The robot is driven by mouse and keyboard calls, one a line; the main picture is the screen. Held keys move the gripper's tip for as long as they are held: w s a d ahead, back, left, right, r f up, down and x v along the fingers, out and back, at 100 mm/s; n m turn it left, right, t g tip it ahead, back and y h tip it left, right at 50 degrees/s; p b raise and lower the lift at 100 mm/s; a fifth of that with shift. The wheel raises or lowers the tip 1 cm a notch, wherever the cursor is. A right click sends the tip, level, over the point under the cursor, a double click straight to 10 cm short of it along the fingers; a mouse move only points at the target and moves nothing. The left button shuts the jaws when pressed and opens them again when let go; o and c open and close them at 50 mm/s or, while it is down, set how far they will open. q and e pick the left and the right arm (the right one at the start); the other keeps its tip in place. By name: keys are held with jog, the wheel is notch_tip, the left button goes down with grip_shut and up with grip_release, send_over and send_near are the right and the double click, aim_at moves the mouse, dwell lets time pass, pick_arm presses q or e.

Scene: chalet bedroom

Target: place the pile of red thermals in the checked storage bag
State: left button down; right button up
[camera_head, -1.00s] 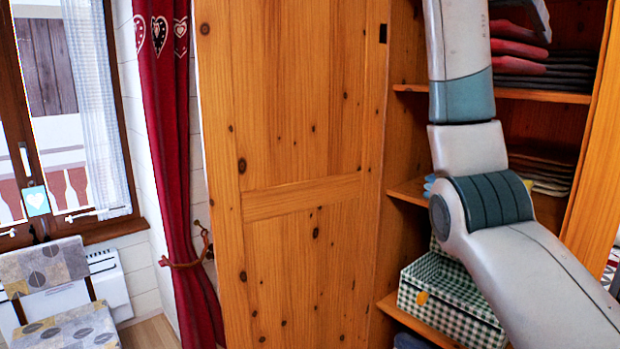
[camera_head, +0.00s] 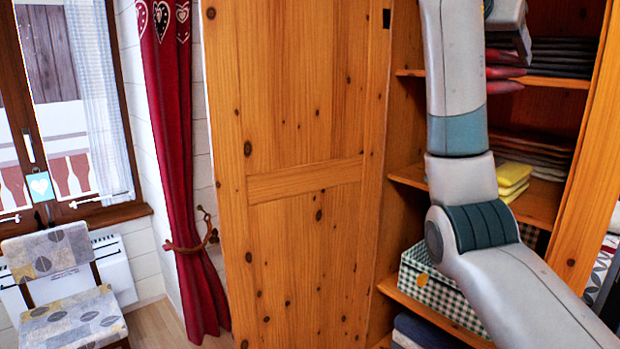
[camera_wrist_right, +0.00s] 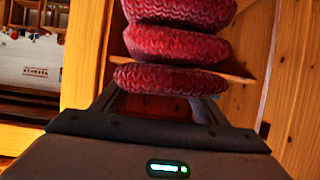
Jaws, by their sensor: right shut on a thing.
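The pile of red thermals (camera_wrist_right: 180,45) shows in the wrist view as thick knitted red folds between the fingers of my right gripper (camera_wrist_right: 160,100). The gripper is shut on the pile. In the head view the red thermals (camera_head: 504,79) stick out in front of the upper shelf, partly hidden by my right arm and gripper (camera_head: 508,42). The green-and-white checked storage bag (camera_head: 440,300) stands on a lower shelf, below the gripper. My forearm hides part of it, and its inside is not visible. My left gripper is not in view.
Dark folded clothes (camera_head: 565,60) lie on the upper shelf. Yellow folded cloths (camera_head: 513,175) and a darker stack (camera_head: 540,150) lie on the middle shelf. Dark blue cloth (camera_head: 425,332) lies under the bag's shelf. The open wardrobe door (camera_head: 300,130) stands at the left.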

jog(key=w+a+f+n+t+y, duration=0.1)
jog(key=a+f+n+t+y, duration=0.15)
jog(key=f, duration=0.95)
jog(key=w+a+f+n+t+y, duration=0.1)
jog(key=a+f+n+y, duration=0.15)
jog(key=f, duration=1.05)
jog(key=s+a+f+n+y, duration=0.2)
jog(key=s+f, duration=0.3)
jog(key=f, duration=0.3)
jog(key=s+a+f+n+y+b, duration=0.1)
jog(key=s+a+f+n+y, duration=0.1)
jog(key=s+a+f, duration=0.3)
notch_tip(320, 180, down, 4)
jog(key=shift+s+a+r+t+y+b, duration=0.15)
jog(key=shift+s+t+y+b, duration=0.15)
jog(key=shift+s+t+y, duration=0.15)
